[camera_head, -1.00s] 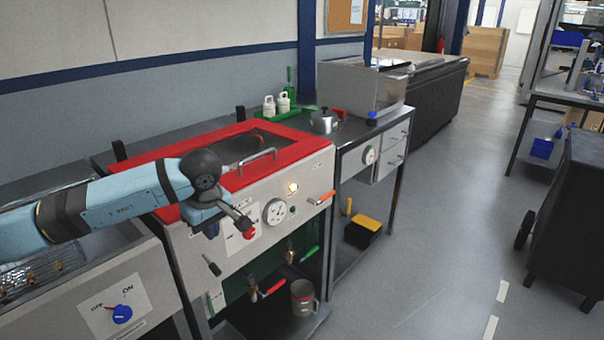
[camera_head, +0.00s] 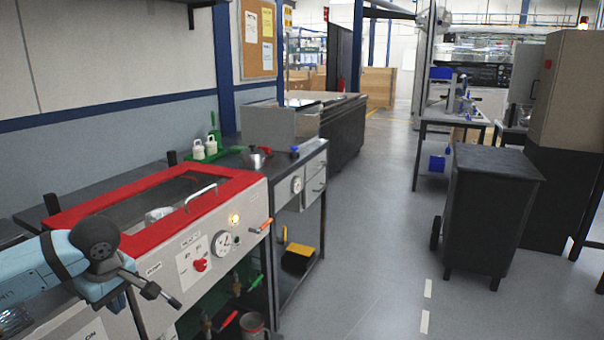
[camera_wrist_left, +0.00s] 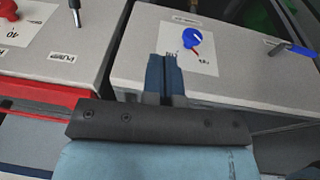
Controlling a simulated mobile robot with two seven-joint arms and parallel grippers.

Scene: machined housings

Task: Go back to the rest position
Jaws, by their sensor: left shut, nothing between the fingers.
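My left gripper (camera_head: 160,294) comes in at the lower left of the head view, in front of the red-topped machine (camera_head: 134,222). The left wrist view shows its two fingers (camera_wrist_left: 164,76) pressed together with nothing between them. Past the fingers there is a grey panel with a blue knob (camera_wrist_left: 198,42) on a white label. The fingers appear apart from the knob. My right gripper is in no view.
The red-topped machine has a red knob (camera_head: 200,265), a dial and a lit lamp. A steel bench (camera_head: 305,180) stands beyond it. A black wheeled cabinet (camera_head: 490,205) stands at right. The grey floor (camera_head: 375,270) between them is clear.

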